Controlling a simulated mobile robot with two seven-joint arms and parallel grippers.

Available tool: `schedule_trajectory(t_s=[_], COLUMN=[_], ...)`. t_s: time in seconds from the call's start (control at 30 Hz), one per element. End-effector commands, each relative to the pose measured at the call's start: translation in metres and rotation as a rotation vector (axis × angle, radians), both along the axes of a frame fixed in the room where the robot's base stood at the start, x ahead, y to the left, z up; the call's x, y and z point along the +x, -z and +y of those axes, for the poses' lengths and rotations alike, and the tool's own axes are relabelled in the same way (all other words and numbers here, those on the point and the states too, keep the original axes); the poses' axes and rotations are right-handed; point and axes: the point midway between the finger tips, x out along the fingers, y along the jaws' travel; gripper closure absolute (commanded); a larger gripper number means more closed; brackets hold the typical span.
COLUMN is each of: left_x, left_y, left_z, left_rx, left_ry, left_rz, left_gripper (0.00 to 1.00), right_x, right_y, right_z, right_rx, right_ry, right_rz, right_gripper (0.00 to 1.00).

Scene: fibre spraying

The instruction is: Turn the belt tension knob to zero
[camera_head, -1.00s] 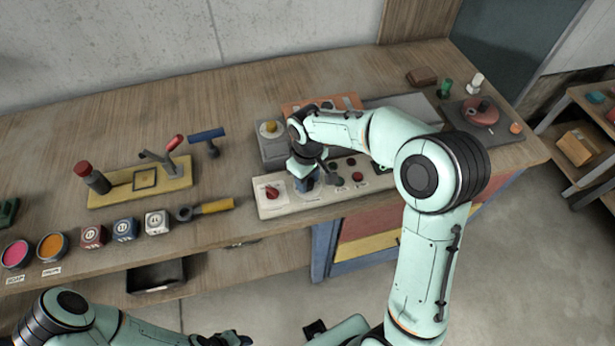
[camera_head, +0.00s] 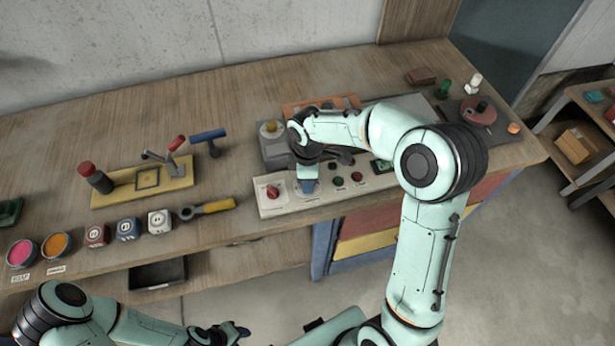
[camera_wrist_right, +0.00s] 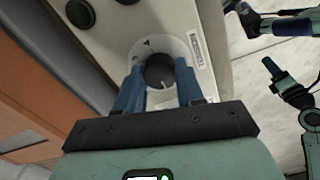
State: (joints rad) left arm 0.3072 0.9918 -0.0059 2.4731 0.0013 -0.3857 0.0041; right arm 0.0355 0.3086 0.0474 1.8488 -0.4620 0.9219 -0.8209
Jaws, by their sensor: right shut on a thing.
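The control panel (camera_head: 330,195) is a pale box at the front edge of the bench. In the right wrist view a dark round knob (camera_wrist_right: 159,70) sits on a light grey dial plate (camera_wrist_right: 146,44) with a small dark triangle. A pale line on the knob faces my palm, away from the triangle. My right gripper (camera_wrist_right: 160,80) has its blue fingers on both sides of the knob, shut on it. In the head view this gripper (camera_head: 307,184) points down at the panel and hides the knob. My left gripper (camera_head: 228,334) is low in the head view, away from the bench; its jaws are unclear.
A red knob (camera_head: 272,192) is left of my right gripper on the panel. Green and red buttons (camera_head: 338,181) are to its right. A grey box with a yellow knob (camera_head: 270,128) stands behind. A yellow-handled tool (camera_head: 212,207) lies to the left.

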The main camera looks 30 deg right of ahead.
Motion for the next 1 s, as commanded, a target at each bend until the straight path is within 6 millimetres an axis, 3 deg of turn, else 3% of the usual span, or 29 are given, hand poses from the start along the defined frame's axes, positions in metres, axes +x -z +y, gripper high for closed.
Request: schedule_trajectory(t_s=[0.6, 0.63, 0.7, 1.0], left_x=[0.0012, 0.0012, 0.0012, 0.0012], left_y=[-0.0014, -0.0014, -0.0014, -0.0013], left_z=[0.0000, 0.0000, 0.0000, 0.0000], left_rx=[0.000, 0.000, 0.000, 0.000], left_ry=[0.000, 0.000, 0.000, 0.000], left_rz=[-0.001, -0.001, -0.001, -0.001], left_gripper=[0.57, 0.57, 0.57, 0.57], right_x=[0.0013, 0.0013, 0.0012, 0.0006], right_y=[-0.0015, -0.0015, -0.0015, -0.0013], right_z=[-0.0001, -0.0001, -0.0002, 0.0000], right_rx=[-0.001, -0.001, -0.001, 0.000], right_ry=[-0.048, -0.048, -0.048, -0.046], right_rz=[-0.005, -0.005, -0.005, -0.002], right_gripper=[0.93, 0.59, 0.37, 0.37])
